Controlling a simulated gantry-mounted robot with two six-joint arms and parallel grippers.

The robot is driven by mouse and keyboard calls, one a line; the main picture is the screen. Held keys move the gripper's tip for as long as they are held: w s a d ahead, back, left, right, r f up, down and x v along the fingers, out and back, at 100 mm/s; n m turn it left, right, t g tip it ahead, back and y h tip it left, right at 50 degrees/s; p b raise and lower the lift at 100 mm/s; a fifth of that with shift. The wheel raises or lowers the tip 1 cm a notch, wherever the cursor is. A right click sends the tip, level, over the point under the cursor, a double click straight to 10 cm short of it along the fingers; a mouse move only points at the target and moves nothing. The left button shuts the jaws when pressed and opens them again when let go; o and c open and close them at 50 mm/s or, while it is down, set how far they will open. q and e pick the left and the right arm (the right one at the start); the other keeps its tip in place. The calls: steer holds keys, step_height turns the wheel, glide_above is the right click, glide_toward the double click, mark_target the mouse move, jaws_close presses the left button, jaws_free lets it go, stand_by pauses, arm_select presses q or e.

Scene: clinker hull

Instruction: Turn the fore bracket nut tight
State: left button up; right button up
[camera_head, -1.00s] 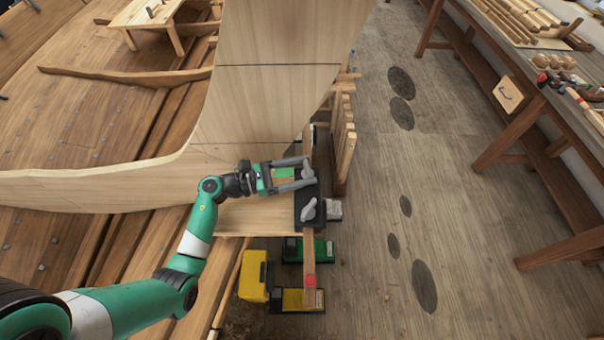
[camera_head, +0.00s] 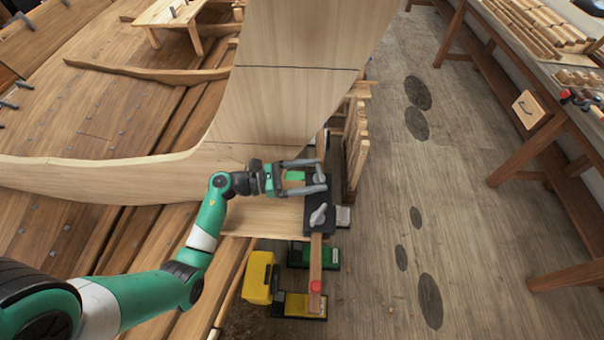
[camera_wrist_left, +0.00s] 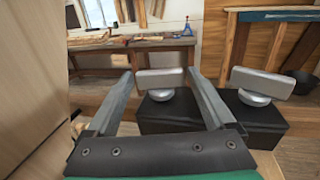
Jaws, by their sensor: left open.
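A black bracket (camera_head: 321,226) sits at the end of a light wooden plank beside the hull's stem, with two grey winged nuts on top. The nearer nut (camera_head: 318,215) stands clear of my left gripper. The far nut (camera_head: 320,174) is partly hidden by the fingers. My left gripper (camera_head: 322,176) is open, its fingers on either side of the far nut. In the left wrist view, one nut (camera_wrist_left: 160,78) shows between the open fingers (camera_wrist_left: 160,84); the other nut (camera_wrist_left: 262,82) is to the right, outside them. Contact cannot be told. My right gripper is out of view.
The pale hull stem (camera_head: 290,100) rises just behind the bracket. A yellow box (camera_head: 259,277) and a green-and-black case (camera_head: 320,255) stand on the floor below. A workbench (camera_head: 565,110) runs along the right, with open floor between.

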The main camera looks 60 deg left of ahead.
arm_select(q)
steer(key=b+v, duration=0.1)
steer(key=v, duration=1)
steer(key=shift+s, duration=0.15)
